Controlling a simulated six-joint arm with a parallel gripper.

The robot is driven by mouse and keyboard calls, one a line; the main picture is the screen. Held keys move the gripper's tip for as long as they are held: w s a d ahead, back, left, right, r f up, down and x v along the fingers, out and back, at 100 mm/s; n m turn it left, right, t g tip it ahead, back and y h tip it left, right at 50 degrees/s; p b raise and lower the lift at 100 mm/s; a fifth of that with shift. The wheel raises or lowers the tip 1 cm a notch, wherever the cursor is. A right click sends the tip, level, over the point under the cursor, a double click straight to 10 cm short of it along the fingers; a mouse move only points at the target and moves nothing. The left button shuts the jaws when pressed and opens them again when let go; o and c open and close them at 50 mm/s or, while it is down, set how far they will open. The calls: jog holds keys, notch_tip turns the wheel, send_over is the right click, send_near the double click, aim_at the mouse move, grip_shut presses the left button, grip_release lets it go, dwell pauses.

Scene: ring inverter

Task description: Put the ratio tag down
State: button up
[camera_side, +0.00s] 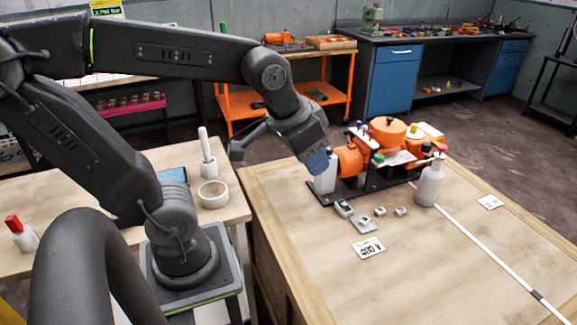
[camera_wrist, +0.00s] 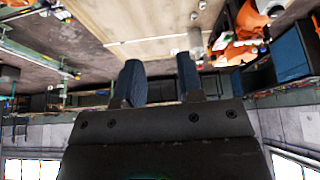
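My gripper (camera_wrist: 158,80) shows two dark blue fingers standing apart in the wrist view, with nothing seen between them. In the side view my gripper (camera_side: 318,163) hangs at the left end of the orange machine, close to its white block; I cannot tell whether they touch. A smaller white card (camera_side: 490,202) lies flat toward the right edge. I cannot tell which card is the ratio tag.
The orange machine (camera_side: 388,135) stands on a dark base along the table's back.

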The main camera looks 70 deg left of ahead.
jog(key=shift+m, duration=0.3)
jog(key=s, duration=0.3)
jog(key=s+d, duration=0.1)
jog(key=shift+s+f, duration=0.25)
jog(key=shift+f, duration=0.05)
dwell(1.6)
